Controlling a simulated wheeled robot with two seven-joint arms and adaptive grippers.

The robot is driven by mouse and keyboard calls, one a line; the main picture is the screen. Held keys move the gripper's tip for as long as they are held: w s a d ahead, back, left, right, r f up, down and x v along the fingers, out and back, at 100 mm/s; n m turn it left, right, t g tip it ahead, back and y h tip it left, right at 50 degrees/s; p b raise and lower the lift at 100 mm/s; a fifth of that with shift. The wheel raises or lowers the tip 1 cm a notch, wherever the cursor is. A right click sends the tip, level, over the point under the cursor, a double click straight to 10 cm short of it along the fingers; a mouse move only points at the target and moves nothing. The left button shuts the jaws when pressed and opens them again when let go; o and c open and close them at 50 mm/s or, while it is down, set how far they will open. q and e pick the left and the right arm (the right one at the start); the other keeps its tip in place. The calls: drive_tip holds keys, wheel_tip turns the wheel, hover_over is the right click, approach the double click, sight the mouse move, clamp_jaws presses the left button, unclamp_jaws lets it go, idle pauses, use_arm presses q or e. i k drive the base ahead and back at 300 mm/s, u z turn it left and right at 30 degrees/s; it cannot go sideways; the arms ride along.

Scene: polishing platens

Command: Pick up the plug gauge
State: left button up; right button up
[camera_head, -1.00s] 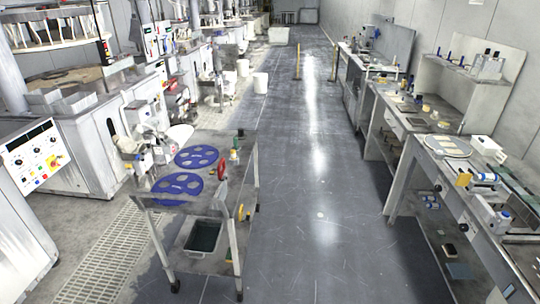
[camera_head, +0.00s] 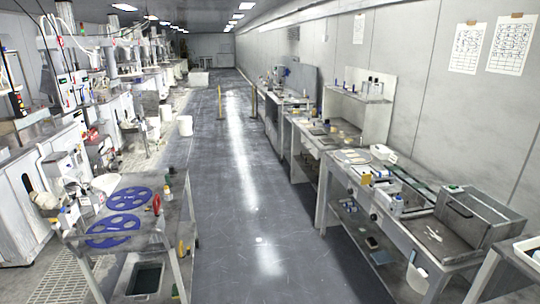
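I cannot make out a plug gauge for certain at this distance. Small items, too small to identify, lie on the long workbench (camera_head: 335,172) on the right. A small cart (camera_head: 150,240) on the left carries blue perforated discs (camera_head: 130,198), a red item (camera_head: 156,204) and small bottles (camera_head: 168,193). Neither of my grippers shows in the head view.
A clear grey aisle (camera_head: 245,205) runs between the cart and the benches. A grey case (camera_head: 470,215) stands on the near right bench. Yellow posts (camera_head: 253,103) stand farther along the aisle. White machines line the left side, and papers (camera_head: 466,48) hang on the right wall.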

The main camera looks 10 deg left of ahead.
sight(167, 177)
drive_tip(key=i, duration=1.9)
drive_tip(key=u, duration=0.55)
drive_tip(key=i, duration=1.5)
drive_tip(key=u, duration=1.8)
drive_tip(key=i, duration=0.9)
drive_tip(key=u, duration=0.8)
